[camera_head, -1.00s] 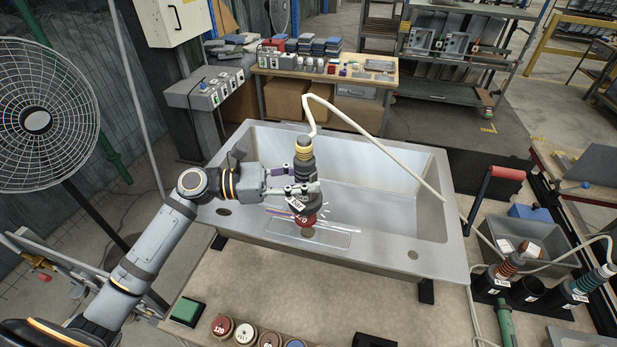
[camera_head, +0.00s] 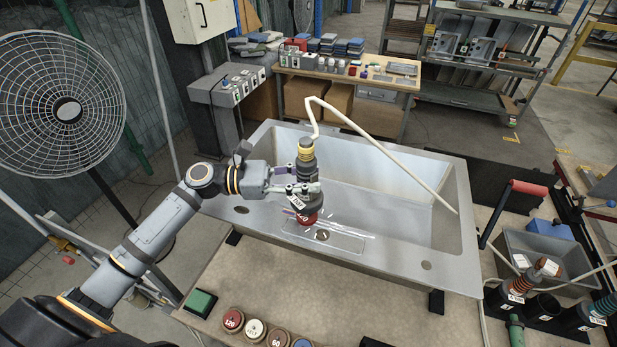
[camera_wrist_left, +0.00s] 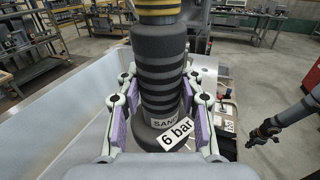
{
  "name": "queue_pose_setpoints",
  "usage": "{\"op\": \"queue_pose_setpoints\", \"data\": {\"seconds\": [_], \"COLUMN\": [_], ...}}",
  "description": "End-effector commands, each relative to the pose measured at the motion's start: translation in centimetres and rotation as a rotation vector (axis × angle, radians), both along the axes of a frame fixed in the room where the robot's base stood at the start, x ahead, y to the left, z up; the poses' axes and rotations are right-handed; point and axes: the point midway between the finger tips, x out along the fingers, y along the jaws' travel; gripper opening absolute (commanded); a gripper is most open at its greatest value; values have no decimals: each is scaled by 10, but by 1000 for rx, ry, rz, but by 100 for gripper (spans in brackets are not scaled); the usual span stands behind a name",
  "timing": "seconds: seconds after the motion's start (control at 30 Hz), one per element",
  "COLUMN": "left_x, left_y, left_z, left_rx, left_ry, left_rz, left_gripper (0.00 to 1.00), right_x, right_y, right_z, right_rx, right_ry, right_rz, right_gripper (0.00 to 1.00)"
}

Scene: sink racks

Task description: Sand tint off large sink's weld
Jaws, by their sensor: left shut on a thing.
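The large steel sink (camera_head: 448,235) lies on the bench. My left gripper (camera_head: 308,188) is shut around the dark ribbed body of the sander (camera_head: 306,158), with its yellow-banded top up. The sander's label reads "6 bar" in the left wrist view (camera_wrist_left: 163,95). Its red disc (camera_head: 307,217) is low over the sink's front ledge, at the left part of an outlined strip (camera_head: 348,243). Bright streaks and faint coloured tint lie around the disc. Whether it touches is unclear. My right gripper (camera_wrist_left: 263,133) appears only in the left wrist view, small and dark, apart from the sink.
A pale hose (camera_head: 385,150) arches from the sander over the sink. Several round discs (camera_head: 254,329) and a green block (camera_head: 200,302) lie at the front. A red-handled lever (camera_head: 528,187), a grey bin (camera_head: 560,252) and holstered tools stand at right. A fan (camera_head: 68,110) stands left.

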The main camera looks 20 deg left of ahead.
Motion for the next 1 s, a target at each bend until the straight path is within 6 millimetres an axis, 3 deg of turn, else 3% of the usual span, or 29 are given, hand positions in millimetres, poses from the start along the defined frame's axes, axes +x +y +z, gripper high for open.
{"op": "queue_pose_setpoints", "data": {"seconds": [0.3, 1.0], "left_x": [0, 0], "left_y": [18, 40], "left_z": [1, 0], "left_rx": [1, 1], "left_ry": [1, 0], "left_rz": [1, 0], "left_gripper": [0, 0], "right_x": [0, 0], "right_y": [0, 0], "right_z": [11, 10], "right_rx": [0, 0], "right_ry": [0, 0], "right_rz": [0, 0], "right_gripper": [0, 0]}}
